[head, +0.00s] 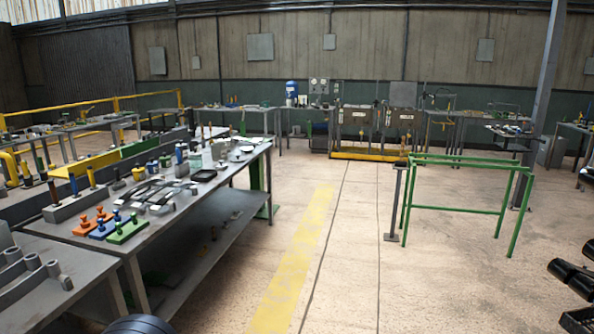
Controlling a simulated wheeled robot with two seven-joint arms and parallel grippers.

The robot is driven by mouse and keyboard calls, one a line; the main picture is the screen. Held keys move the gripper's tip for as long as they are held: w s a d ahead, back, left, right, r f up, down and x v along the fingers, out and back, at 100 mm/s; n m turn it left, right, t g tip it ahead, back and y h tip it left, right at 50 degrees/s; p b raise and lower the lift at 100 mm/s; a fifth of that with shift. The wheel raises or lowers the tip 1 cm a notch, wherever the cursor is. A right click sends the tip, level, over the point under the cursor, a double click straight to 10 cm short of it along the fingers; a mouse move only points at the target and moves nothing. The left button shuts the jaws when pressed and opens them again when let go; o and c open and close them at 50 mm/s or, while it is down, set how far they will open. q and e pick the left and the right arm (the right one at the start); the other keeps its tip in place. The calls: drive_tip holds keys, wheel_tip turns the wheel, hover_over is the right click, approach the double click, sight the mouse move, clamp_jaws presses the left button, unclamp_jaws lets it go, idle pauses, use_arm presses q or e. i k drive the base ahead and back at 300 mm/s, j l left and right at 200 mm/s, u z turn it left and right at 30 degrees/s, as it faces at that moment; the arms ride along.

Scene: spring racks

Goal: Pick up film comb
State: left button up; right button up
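I cannot pick out a film comb for certain; the items on the long grey workbench (225,172) at the left are too small to tell apart. Flat grey and light pieces (155,193) lie near the middle of its top, and one of them may be comb-like. Neither of my grippers shows in the head view. A dark rounded shape at the bottom edge and black parts at the right edge are cut off, and no fingertips show there.
Orange, blue and green blocks with knobs (108,226) stand on the bench's near end. A grey fixture table (40,295) is at the near left. A green frame (458,186) stands at the right. The floor (345,250) between them is clear.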

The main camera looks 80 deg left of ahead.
sight(116, 170)
drive_tip(key=u, duration=4.25)
